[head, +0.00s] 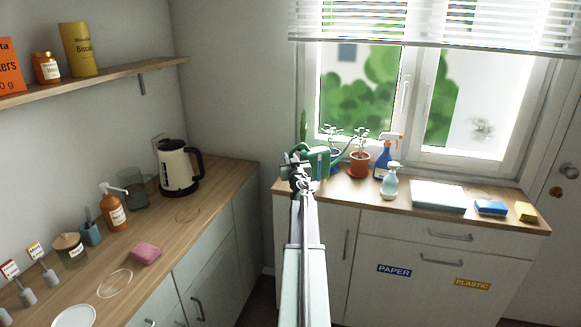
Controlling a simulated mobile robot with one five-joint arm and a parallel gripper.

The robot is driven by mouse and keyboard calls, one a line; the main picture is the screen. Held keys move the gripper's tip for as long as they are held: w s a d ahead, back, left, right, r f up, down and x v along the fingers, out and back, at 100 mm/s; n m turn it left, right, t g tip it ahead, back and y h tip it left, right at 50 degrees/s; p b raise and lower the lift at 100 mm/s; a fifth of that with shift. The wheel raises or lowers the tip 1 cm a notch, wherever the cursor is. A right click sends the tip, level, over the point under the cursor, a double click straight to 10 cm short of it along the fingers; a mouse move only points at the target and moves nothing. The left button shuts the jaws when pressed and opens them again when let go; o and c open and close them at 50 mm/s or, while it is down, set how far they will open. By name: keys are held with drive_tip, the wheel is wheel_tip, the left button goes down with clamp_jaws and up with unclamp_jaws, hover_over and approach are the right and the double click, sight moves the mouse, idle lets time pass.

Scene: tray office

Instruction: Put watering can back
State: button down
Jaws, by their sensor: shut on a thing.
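A green watering can (319,159) shows in the head view at the left end of the window counter (404,194), its spout pointing right. My gripper (300,165) is at its left side, shut on it. My arm hides part of the can and the counter in front of it. Whether the can's base touches the counter cannot be told. A plant in a blue pot (333,157) stands close behind it, and a plant in a terracotta pot (359,163) stands to its right.
A blue spray bottle (382,163), a pale soap bottle (390,184), a white stack (437,196), a blue sponge (490,208) and a yellow block (525,211) stand farther right. The left counter holds a kettle (176,168), an orange pump bottle (114,213) and a pink sponge (146,253).

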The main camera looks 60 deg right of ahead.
wheel_tip(320, 180, down, 4)
drive_tip(key=b, duration=0.3)
drive_tip(key=shift+b, duration=0.4)
drive_tip(key=c, duration=1.4)
unclamp_jaws()
drive_tip(key=shift+r, duration=0.15)
drive_tip(key=shift+o, duration=0.2)
drive_tip(key=v, duration=1.2)
